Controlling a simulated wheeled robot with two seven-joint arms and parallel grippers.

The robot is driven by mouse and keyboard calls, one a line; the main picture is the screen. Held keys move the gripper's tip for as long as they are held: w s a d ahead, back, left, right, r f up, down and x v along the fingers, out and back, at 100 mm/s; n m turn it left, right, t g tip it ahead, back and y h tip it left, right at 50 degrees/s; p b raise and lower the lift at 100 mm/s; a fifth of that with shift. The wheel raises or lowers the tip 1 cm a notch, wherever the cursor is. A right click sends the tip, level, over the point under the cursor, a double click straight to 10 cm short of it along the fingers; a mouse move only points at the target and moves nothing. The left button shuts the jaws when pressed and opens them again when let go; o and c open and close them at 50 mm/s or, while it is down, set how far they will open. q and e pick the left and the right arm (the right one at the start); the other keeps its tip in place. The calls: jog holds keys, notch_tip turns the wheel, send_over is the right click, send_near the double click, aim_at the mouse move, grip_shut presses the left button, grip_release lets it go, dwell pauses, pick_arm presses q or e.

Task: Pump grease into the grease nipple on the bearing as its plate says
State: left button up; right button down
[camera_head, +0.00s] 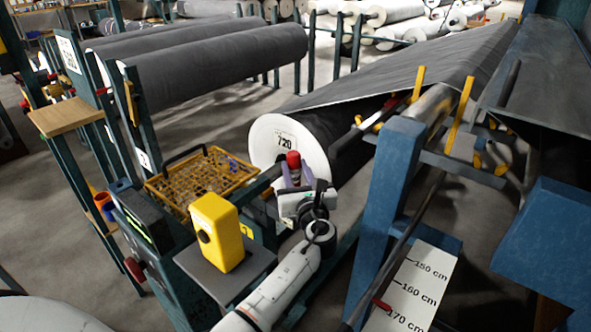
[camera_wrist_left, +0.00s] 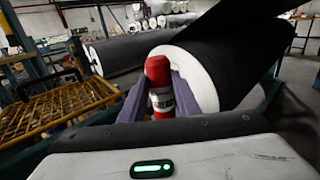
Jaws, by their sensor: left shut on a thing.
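My left gripper (camera_head: 293,178) is shut on a red cylinder (camera_head: 293,159) with a pale label, held upright between its fingers. The left wrist view shows the same red cylinder (camera_wrist_left: 159,84) between two purplish fingers, its lower end hidden behind the gripper body. It appears in front of the white end of a dark roll (camera_head: 290,146) marked 720; I cannot tell whether they touch. I cannot make out the bearing, its grease nipple or the plate in either view. My right gripper is not in view.
A yellow wire basket (camera_head: 205,178) and a yellow box (camera_head: 222,231) on a grey stand are left of my arm. A blue post (camera_head: 392,190) with yellow uprights and a scale board (camera_head: 413,290) stand to the right. Large grey rolls (camera_head: 215,62) lie behind.

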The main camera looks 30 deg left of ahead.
aim_at(295, 153)
pick_arm(q)
jog(key=shift+f+b, duration=0.4)
jog(key=shift+f, duration=0.15)
dwell(0.8)
jog(key=shift+r+p, duration=0.4)
jog(key=shift+p, duration=0.2)
jog(key=shift+r, duration=0.35)
notch_tip(295, 153, up, 5)
jog(key=p, duration=0.5)
jog(key=shift+p, duration=0.3)
dwell(0.3)
